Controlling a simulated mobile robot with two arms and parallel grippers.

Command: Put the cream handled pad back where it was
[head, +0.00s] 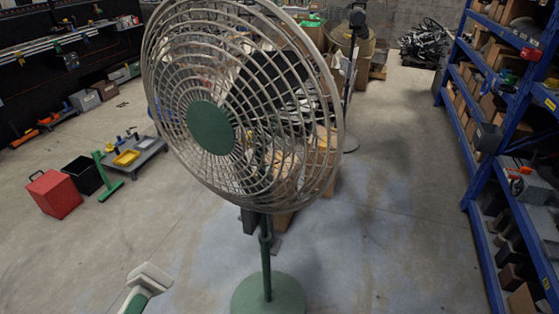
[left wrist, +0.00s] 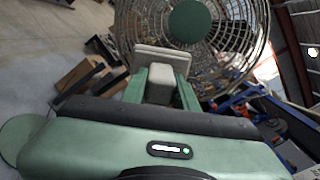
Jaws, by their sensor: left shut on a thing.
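The cream handled pad (head: 150,274) shows at the bottom of the head view, left of the fan's base. My left gripper (head: 139,299) is shut on it, and only its green end shows there. In the left wrist view the pad's flat cream plate (left wrist: 160,53) lies beyond the fingertips. Its handle is between the two green fingers of my left gripper (left wrist: 162,88). The pad is held in front of the fan in that view. My right gripper is not in view.
A large pedestal fan (head: 207,127) with a green round base (head: 268,297) stands close in front. Blue shelving (head: 481,180) lines the right side. A red box (head: 54,195), a black bin (head: 84,175) and a low cart (head: 140,155) stand at left. Floor right of the fan is clear.

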